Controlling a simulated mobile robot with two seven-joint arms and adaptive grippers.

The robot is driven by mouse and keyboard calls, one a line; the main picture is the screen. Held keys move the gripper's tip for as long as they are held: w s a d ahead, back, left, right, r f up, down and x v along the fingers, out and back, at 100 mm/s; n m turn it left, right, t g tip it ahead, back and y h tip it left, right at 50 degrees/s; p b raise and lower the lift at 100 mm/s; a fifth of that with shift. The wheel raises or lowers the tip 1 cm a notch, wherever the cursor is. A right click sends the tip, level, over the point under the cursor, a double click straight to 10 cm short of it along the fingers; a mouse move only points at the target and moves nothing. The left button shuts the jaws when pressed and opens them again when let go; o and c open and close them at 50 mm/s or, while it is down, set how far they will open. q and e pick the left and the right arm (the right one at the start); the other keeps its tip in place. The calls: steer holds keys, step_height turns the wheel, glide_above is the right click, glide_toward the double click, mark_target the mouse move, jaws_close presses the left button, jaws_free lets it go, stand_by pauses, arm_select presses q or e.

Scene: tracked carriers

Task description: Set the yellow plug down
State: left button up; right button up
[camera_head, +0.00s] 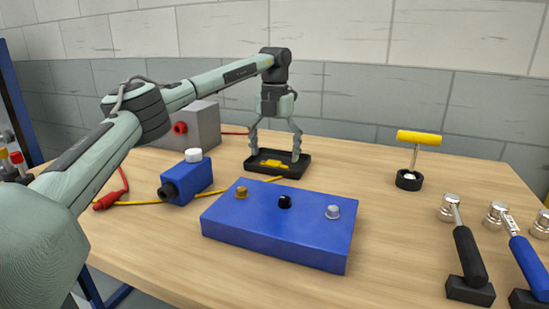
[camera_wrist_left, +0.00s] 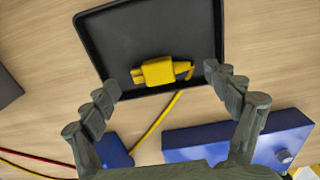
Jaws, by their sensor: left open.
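The yellow plug (camera_head: 274,163) lies in a shallow black tray (camera_head: 295,171) at the back middle of the table. In the left wrist view the plug (camera_wrist_left: 158,71) rests near the front rim of the tray (camera_wrist_left: 112,42), with its yellow cable running out over that rim. My left gripper (camera_head: 276,151) points down over the tray with its fingers spread. In the wrist view its fingertips (camera_wrist_left: 162,78) stand on both sides of the plug, apart from it. My right gripper is in neither view.
A blue box with three knobs (camera_head: 270,226) stands in front of the tray. A smaller blue device (camera_head: 187,181) and a grey box (camera_head: 201,130) are to its left. A yellow-handled tool (camera_head: 419,138) stands at right, with several handled tools nearer the right edge.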

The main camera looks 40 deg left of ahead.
mark_target(275, 162)
arm_select(q)
step_height(275, 162, up, 11)
steer(key=shift+f, duration=0.2)
step_height(275, 162, down, 12)
steer(key=shift+f, duration=0.2)
steer(key=shift+r, duration=2.1)
steer(key=shift+f, duration=0.1)
